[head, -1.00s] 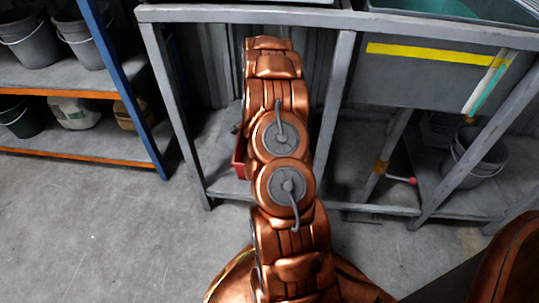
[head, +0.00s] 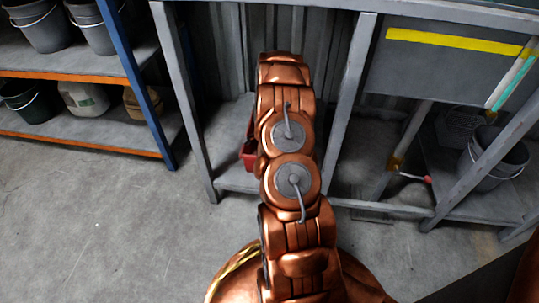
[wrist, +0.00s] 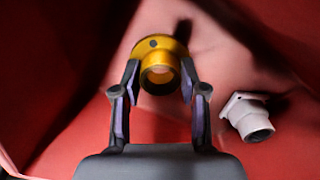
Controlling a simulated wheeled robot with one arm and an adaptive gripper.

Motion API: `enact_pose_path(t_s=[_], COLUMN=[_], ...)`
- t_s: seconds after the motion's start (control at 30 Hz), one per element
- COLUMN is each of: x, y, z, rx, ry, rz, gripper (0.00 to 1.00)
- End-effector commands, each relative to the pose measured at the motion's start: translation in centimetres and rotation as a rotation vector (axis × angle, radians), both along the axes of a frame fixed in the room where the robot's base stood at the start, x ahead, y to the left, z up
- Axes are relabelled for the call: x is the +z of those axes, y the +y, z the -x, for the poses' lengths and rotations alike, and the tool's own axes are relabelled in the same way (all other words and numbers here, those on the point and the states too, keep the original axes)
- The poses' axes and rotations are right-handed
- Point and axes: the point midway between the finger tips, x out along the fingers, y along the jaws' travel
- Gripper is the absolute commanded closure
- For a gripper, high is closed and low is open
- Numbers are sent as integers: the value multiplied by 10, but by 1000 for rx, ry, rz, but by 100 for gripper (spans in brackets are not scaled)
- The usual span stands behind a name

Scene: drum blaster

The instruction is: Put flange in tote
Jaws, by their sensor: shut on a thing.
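In the wrist view, my gripper (wrist: 160,88) is shut on a gold round flange (wrist: 155,46) with a collar and an open bore. The flange sits between the two fingertips. Red walls of a tote (wrist: 60,55) surround it in this view. I cannot tell whether the flange touches the tote's surface. In the head view, a small part of the red tote (head: 249,155) shows behind my arm, on the low shelf of the grey bench. My gripper and the flange are hidden there by my copper arm.
A white fitting (wrist: 249,117) lies to the right of my gripper on the red surface. Grey bench legs (head: 187,105) stand close on both sides of my arm. A shelf rack (head: 90,145) with buckets is at left. The floor at left is clear.

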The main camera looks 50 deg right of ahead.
Motion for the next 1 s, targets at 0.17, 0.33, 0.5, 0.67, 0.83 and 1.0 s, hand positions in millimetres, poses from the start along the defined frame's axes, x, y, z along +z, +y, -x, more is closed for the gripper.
enact_pose_path(t_s=[0.17,0.33,0.5,0.67,0.83,1.0], x=[2,-1,-1,-1,-1,5], y=[0,0,0,0,0,0], z=[-1,0,0,0,0,-1], rx=[0,0,0,0,0,0], ry=[-1,-1,-1,0,-1,-2], rz=[0,0,0,0,0,2], gripper=[100,53,35,33,33,33])
